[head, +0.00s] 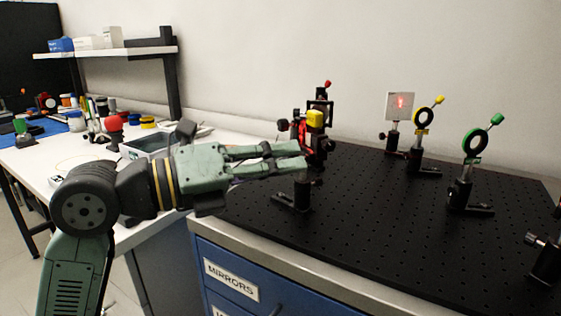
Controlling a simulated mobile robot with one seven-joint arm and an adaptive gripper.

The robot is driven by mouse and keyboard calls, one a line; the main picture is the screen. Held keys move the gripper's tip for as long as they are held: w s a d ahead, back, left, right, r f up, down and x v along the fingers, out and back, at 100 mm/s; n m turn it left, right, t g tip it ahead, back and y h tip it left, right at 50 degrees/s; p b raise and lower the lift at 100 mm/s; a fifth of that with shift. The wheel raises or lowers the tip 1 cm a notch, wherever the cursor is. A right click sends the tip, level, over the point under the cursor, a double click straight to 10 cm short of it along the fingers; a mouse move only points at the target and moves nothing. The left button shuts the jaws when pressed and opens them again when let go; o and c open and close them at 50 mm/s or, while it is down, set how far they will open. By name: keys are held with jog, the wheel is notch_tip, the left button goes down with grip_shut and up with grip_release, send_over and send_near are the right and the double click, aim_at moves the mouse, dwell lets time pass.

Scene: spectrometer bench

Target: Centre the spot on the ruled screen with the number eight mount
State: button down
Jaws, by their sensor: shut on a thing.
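The ruled screen (390,104) is a small pale plate on a dark post at the back of the black breadboard. A red spot (401,102) shows on it, slightly right of its middle; the rulings are too small to read. A dark mount with a yellow knob (315,118) stands at the breadboard's left side, on a post and base (294,198). No number on it is legible. My gripper (301,155) reaches in from the left and is shut on a part of this mount. The fingers hide the gripped part.
Another dark mount with a red knob (327,84) stands close behind. Open breadboard (385,215) lies at front centre. A white bench (38,165) with clutter is at left.

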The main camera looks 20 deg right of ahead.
jog(key=c, duration=1.6)
grip_release()
jog(key=shift+o, duration=0.2)
jog(key=s+a, duration=0.1)
jog(key=a, duration=1.1)
